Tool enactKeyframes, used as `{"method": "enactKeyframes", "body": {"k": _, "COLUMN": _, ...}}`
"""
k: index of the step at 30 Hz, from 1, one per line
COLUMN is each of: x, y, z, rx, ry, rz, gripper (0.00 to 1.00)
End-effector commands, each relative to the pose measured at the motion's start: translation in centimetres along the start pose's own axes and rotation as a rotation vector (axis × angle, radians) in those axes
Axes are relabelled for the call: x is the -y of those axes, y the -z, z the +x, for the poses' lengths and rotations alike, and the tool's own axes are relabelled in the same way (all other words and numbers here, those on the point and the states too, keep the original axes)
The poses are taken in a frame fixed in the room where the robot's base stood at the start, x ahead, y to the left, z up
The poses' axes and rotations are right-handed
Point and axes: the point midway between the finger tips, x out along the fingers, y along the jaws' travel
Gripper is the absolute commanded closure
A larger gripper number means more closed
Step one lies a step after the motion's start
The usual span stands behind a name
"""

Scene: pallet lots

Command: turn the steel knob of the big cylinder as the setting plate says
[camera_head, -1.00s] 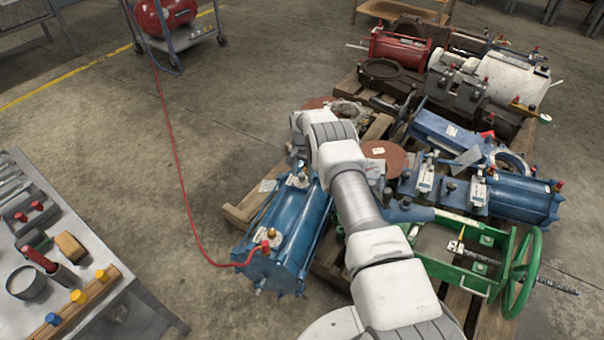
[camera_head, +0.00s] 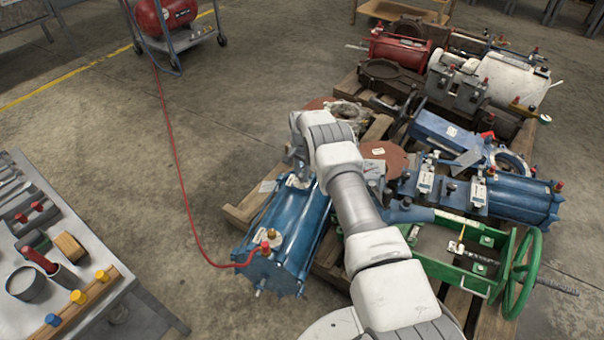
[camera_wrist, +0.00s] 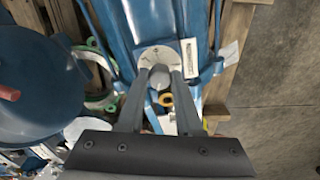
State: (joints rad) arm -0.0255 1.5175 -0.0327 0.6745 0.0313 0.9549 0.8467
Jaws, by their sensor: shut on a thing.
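The big blue cylinder (camera_head: 290,230) lies on a wooden pallet, left of my arm in the head view. It also shows in the wrist view (camera_wrist: 198,22). There, the round steel knob (camera_wrist: 159,76) sits in front of a pale round dial (camera_wrist: 158,55) with small marks. A white plate with dark print (camera_wrist: 188,58) is beside the dial; its text is too small to read. My gripper (camera_wrist: 159,88) is shut on the knob, one finger on each side. In the head view my arm hides most of the gripper and knob.
A red hose (camera_head: 180,180) runs from the red compressor (camera_head: 165,15) to the cylinder's near end. A green frame with a handwheel (camera_head: 525,272) and other blue cylinders (camera_head: 515,198) crowd the pallet at right. A grey workbench (camera_head: 90,235) stands at left; the floor between is clear.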

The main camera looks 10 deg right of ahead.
Motion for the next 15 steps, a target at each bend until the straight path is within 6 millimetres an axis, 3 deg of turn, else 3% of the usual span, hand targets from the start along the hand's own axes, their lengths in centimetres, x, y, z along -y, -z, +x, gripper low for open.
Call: {"method": "enactKeyframes", "body": {"k": 15, "x": 0.10, "y": 0.02, "z": -0.02, "rx": -0.008, "ry": -0.033, "rz": 0.461, "gripper": 1.00}}
